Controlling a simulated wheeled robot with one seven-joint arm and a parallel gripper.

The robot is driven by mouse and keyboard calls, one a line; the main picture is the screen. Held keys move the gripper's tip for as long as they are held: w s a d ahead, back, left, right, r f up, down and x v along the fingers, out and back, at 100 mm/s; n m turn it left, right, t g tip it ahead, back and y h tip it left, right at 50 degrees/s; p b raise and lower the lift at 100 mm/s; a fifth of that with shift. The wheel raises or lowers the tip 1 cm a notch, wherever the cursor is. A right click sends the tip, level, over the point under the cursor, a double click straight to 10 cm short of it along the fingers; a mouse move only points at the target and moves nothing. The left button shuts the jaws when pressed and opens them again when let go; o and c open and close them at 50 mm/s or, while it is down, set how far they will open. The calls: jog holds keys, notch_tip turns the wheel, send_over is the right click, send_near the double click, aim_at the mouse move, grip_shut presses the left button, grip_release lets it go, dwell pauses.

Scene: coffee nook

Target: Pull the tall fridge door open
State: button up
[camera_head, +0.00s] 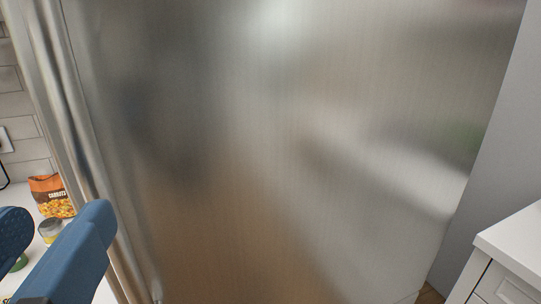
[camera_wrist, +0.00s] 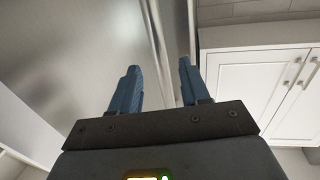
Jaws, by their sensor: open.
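The tall fridge door (camera_head: 270,150) is brushed steel and fills most of the head view. It looks shut. Its long vertical bar handle (camera_head: 68,90) runs down the left side. My gripper (camera_head: 58,222) has blue fingers and is at the lower left; its right finger covers part of the handle. In the wrist view my gripper (camera_wrist: 157,66) is open, with the handle (camera_wrist: 155,40) showing between the two fingers. I see no contact, and cannot tell how deep the handle sits between them. The door (camera_wrist: 80,50) is on the left there.
Left of the fridge, an orange snack bag (camera_head: 50,196) and a small can (camera_head: 50,231) stand on a white counter. A white cabinet (camera_head: 510,260) is at the lower right, beside a grey wall (camera_head: 515,140). White cabinet doors (camera_wrist: 265,85) show in the wrist view.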

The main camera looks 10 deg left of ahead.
aim_at(88, 190)
jog(key=p+x, duration=0.1)
jog(key=x, duration=0.6)
jog(key=shift+f, duration=0.1)
grip_shut()
dwell(0.3)
